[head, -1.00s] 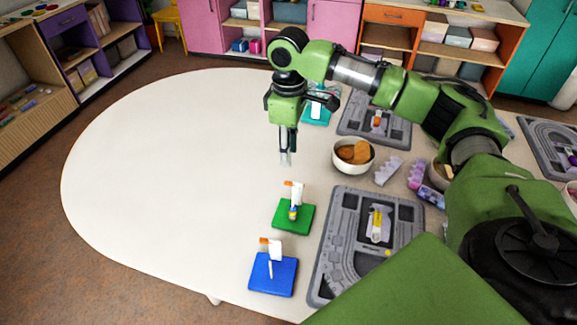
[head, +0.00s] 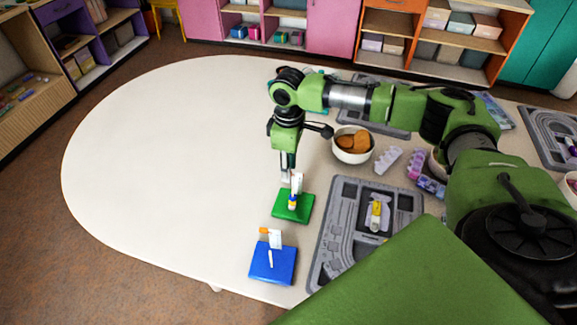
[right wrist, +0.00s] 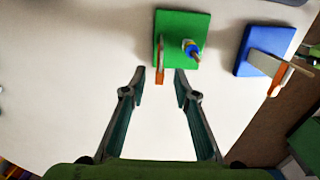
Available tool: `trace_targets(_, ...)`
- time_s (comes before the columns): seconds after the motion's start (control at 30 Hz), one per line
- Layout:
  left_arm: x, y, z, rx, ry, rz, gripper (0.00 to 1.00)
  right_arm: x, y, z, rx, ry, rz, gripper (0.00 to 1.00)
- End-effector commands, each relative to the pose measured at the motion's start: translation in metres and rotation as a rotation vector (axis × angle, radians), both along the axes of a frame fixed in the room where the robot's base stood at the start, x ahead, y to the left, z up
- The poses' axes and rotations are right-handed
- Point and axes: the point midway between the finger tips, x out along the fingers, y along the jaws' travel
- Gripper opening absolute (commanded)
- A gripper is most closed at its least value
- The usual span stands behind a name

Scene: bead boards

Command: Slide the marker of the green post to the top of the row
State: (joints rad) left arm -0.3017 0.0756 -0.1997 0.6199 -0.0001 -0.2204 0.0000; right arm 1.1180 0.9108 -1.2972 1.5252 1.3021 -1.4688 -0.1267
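The green post's board (head: 290,212) stands near the table's front, with blue and yellow beads on its post; they also show in the right wrist view (right wrist: 190,48). A white upright card stands beside the post, and its orange marker (right wrist: 160,76) shows edge-on in the right wrist view. My right gripper (head: 291,178) points down over the green board's far side. In the right wrist view (right wrist: 159,70) its two fingers are apart, with the marker between their tips and a gap on both sides. My left gripper is out of view.
A blue board (head: 272,272) with a white post, card and orange marker (head: 264,231) stands in front of the green one. A grey tray (head: 338,235) lies to the right; a bowl (head: 345,158) of orange pieces stands behind it. The table's left is clear.

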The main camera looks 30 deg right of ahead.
Motion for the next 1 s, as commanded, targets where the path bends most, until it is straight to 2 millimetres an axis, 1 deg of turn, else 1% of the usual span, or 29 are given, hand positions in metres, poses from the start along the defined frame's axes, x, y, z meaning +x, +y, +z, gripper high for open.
trace_targets(0.03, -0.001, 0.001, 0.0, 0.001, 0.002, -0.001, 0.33, 0.0, 0.0, 0.0, 0.0, 0.0, 0.0, 0.13)
trace_targets(0.07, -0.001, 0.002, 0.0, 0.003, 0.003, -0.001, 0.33, 0.0, 0.0, 0.0, 0.0, 0.0, 0.0, 0.05)
trace_targets(0.1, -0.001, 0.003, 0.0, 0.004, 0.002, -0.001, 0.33, 0.0, 0.0, 0.0, 0.0, 0.0, 0.0, 0.0)
trace_targets(0.43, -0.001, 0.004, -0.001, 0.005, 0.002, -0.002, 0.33, 0.0, 0.0, -0.002, 0.0, 0.0, 0.0, 0.0)
trace_targets(1.0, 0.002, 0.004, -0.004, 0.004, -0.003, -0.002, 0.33, 0.0, 0.0, -0.019, -0.001, 0.001, 0.0, 0.0)
